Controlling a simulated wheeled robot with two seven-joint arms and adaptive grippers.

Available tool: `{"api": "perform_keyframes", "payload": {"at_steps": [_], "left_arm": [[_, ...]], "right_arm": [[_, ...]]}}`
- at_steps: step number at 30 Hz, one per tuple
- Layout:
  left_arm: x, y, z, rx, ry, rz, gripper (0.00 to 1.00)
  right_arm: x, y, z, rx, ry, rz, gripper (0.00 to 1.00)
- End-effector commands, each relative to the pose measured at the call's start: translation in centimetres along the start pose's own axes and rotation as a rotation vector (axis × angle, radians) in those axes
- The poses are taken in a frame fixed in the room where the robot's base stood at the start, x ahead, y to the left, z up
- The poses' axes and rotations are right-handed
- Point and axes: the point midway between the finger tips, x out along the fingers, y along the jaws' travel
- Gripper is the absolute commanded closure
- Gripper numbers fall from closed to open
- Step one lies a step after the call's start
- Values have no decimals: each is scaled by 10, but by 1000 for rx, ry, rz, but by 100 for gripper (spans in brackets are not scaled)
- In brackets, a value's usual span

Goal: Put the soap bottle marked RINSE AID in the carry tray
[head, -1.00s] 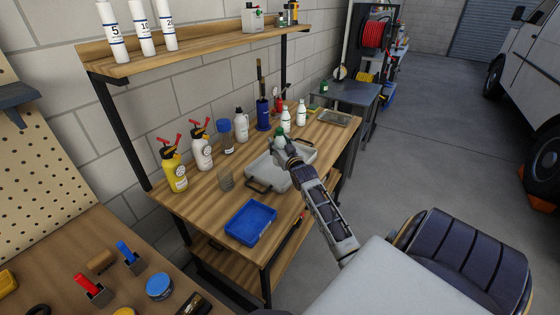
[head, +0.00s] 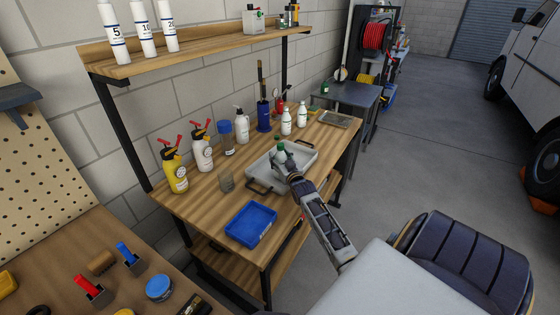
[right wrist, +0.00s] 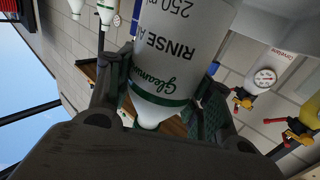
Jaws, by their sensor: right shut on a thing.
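The soap bottle marked RINSE AID (right wrist: 180,50) fills the middle of the right wrist view, white with green print and a green band. My right gripper (right wrist: 160,100) is shut on it, one finger on each side. In the head view the bottle (head: 281,155) shows over the grey carry tray (head: 262,170), with my right gripper (head: 289,166) at it. I cannot tell whether the bottle touches the tray floor. My left gripper is not in view.
Two white bottles (head: 286,121) stand behind the tray, with a white pump bottle (head: 241,124) and a blue cup (head: 263,116) to their left.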

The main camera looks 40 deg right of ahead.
Motion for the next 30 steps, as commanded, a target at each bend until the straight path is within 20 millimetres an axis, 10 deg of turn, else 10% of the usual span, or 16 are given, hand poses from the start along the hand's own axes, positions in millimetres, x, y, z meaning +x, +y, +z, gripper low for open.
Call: {"api": "perform_keyframes", "payload": {"at_steps": [17,18,21,30], "left_arm": [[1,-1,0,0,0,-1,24],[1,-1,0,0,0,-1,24],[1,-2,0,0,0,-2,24],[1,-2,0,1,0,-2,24]], "right_arm": [[0,0,11,0,3,0,82],[0,0,12,0,1,0,46],[0,0,12,0,1,0,34],[0,0,12,0,1,0,27]]}}
